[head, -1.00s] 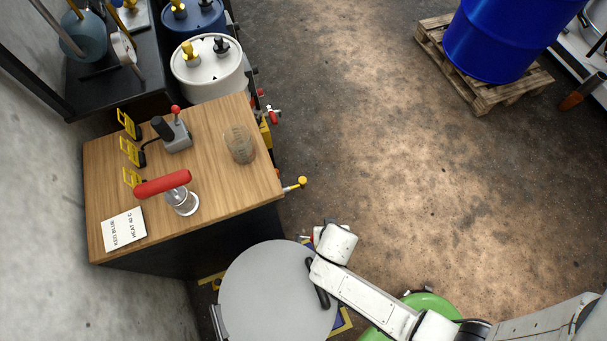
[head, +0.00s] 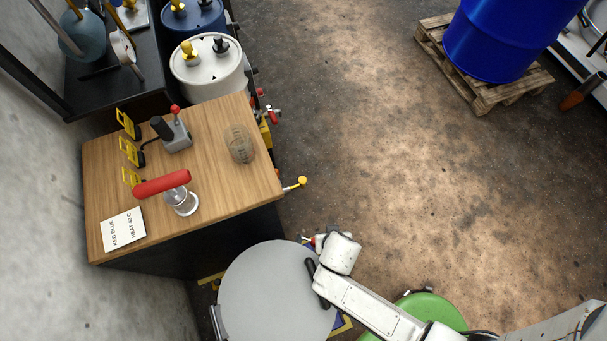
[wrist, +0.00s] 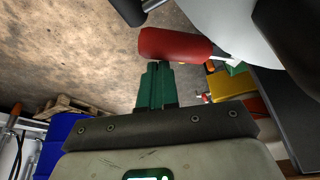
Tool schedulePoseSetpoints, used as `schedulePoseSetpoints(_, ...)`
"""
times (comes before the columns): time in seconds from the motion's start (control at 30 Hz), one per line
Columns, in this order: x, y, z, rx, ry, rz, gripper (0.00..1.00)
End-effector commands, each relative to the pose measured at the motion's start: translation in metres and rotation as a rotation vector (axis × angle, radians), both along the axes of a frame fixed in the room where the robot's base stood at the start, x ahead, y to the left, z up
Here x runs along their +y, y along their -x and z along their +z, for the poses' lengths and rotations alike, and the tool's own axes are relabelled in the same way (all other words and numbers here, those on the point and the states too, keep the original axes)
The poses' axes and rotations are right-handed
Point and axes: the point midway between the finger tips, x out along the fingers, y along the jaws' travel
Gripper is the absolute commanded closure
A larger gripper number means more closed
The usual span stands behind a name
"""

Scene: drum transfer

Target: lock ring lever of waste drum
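The waste drum, seen from above with its round grey lid (head: 265,295), stands at the bottom of the head view. A red grip, which looks like the lock ring lever (wrist: 175,45), lies across the wrist view beside the pale drum edge. My gripper (wrist: 157,68) has its two green fingers close together, with their tips at the lower edge of the red grip. I see no grip between the fingers; whether the tips touch it is unclear. In the head view my arm's end hides the fingers and most of the lever.
A wooden-topped bench (head: 215,215) with a red-handled tool stands behind the drum. A black bar (head: 317,283) lies at the lid's right edge. A blue drum (head: 495,40) sits on a pallet at the upper right. The floor between is clear.

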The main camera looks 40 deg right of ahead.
Motion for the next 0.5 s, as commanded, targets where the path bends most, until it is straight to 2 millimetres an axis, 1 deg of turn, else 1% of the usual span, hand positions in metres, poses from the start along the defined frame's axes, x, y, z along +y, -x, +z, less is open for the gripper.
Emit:
schedulePoseSetpoints(0.03,0.004,0.008,-0.003,0.016,-0.005,0.004,1.00)
schedulePoseSetpoints(0.17,0.001,0.006,-0.003,0.017,-0.004,0.003,1.00)
schedulePoseSetpoints(0.27,-0.005,0.000,-0.001,0.014,-0.003,0.002,1.00)
schedulePoseSetpoints(0.4,-0.020,-0.016,0.004,0.005,-0.001,0.000,1.00)
schedulePoseSetpoints(0.43,-0.023,-0.019,0.005,0.005,-0.002,0.002,1.00)
schedulePoseSetpoints(0.5,-0.015,-0.013,0.021,0.004,-0.003,0.004,1.00)
